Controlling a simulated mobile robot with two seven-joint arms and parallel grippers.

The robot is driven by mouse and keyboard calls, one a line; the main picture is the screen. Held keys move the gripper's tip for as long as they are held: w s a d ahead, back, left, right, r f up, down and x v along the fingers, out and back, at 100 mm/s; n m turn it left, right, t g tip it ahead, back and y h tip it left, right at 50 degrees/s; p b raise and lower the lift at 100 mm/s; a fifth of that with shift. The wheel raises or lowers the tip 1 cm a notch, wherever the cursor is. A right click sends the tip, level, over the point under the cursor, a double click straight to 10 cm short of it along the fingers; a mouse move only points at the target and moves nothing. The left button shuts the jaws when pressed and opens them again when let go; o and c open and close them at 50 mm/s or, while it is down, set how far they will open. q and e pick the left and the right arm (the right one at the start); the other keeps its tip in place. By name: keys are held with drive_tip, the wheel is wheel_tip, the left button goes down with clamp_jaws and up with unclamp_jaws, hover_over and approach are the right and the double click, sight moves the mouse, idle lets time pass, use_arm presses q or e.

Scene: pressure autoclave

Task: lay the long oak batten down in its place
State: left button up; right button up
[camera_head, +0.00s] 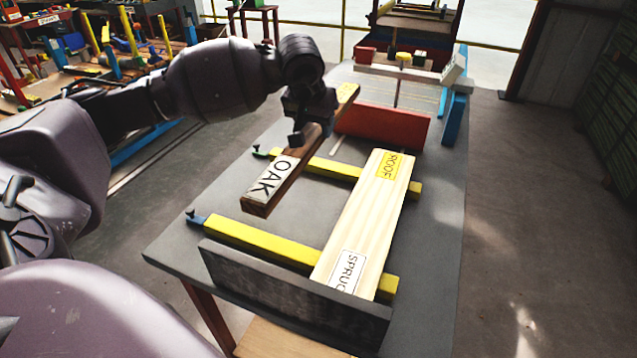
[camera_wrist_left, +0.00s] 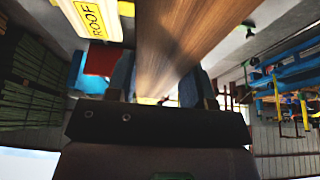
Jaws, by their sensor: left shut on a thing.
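The long oak batten (camera_head: 283,180) is brown with a white OAK label at its near end. My left gripper (camera_head: 305,132) is shut on it near its middle. The batten appears to be above the table, left of the pale spruce board (camera_head: 366,220) and roughly in line with it. The spruce board lies across two yellow bars (camera_head: 268,242), with ROOF and SPRUCE labels. In the left wrist view the batten (camera_wrist_left: 185,35) runs between my fingers (camera_wrist_left: 160,88), and the ROOF label (camera_wrist_left: 90,18) shows beside it. My right gripper is out of view.
A dark upright plate (camera_head: 290,300) stands at the grey table's (camera_head: 440,230) near edge, and a red one (camera_head: 383,127) beyond the boards. Small blocks (camera_head: 403,60) sit on a raised ledge at the back. A cluttered bench (camera_head: 100,65) stands at left.

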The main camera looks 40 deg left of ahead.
use_arm(q)
wheel_tip(320, 180, down, 16)
drive_tip(key=shift+r+b, duration=0.2)
drive_tip(key=shift+b, duration=0.5)
drive_tip(key=shift+w, duration=0.1)
drive_tip(key=shift+f, duration=0.4)
drive_tip(key=o, duration=0.8)
drive_tip(key=shift+f, duration=0.1)
drive_tip(key=shift+c, duration=0.2)
drive_tip(key=o, duration=0.5)
drive_tip(key=shift+c, duration=0.2)
